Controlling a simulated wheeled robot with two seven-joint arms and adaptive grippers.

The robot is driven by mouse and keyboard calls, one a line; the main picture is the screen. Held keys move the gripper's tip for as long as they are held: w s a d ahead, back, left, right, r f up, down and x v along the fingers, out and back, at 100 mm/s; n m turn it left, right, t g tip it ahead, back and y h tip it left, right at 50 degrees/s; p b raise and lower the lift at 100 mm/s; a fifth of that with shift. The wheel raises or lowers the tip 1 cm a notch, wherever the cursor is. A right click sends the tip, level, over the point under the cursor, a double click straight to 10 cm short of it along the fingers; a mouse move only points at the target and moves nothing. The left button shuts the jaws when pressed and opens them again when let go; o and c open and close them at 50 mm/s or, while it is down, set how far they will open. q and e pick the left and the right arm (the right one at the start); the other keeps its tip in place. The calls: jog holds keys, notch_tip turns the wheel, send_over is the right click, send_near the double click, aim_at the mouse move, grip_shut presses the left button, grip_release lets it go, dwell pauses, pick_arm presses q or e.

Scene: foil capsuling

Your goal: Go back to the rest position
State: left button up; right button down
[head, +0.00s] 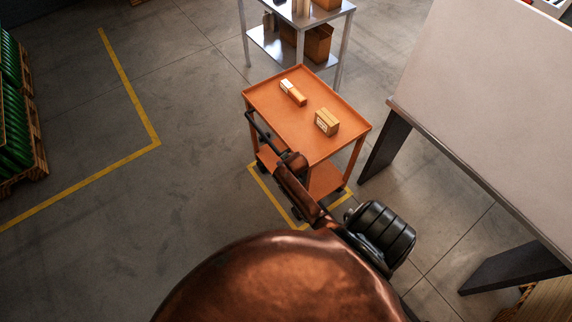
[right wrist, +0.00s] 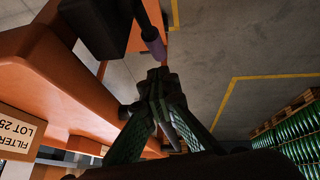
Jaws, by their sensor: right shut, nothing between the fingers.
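My right gripper (right wrist: 158,78) is shut and empty in the right wrist view, with its dark fingers together beside the orange cart. In the head view my copper right arm (head: 294,186) reaches up to the near left side of the orange cart (head: 280,108). The gripper's fingers are hard to make out there against the dark bar at the cart's edge. My left gripper is not in view.
On the cart lie a narrow box (head: 293,92) and a small carton (head: 327,122). A metal shelf (head: 299,54) stands behind. A large table (head: 490,100) fills the right. Pallets of green bottles (head: 14,110) stand at left. The floor between is clear.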

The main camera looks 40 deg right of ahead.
jog(key=shift+v, duration=2.15)
jog(key=shift+f, duration=0.1)
jog(key=s+a+f+g+b, duration=0.1)
jog(key=s+a+f+b, duration=0.1)
jog(key=s+f, duration=0.55)
jog(key=s+a+f+n+g+y+b, duration=0.1)
jog(key=s+a+f, duration=0.25)
jog(key=f, duration=0.75)
jog(key=s+a+f+g+b, duration=0.1)
jog(key=s+a+f+b, duration=0.1)
jog(key=s+f, duration=0.65)
jog(key=s+a+f+b, duration=0.1)
jog(key=s+a+f, duration=0.1)
jog(key=s+f, duration=0.3)
jog(key=s+a+f+g+b, duration=0.1)
jog(key=s+f, duration=0.5)
jog(key=s, duration=0.6)
jog(key=s+a+f+g+y+b, duration=0.1)
jog(key=s+a+f, duration=0.2)
jog(key=s+f, duration=0.3)
jog(key=s, duration=0.3)
jog(key=shift+s+a+n, duration=0.25)
jog(key=shift+s+n, duration=0.05)
jog(key=shift+n, duration=0.1)
jog(key=shift+f, duration=0.1)
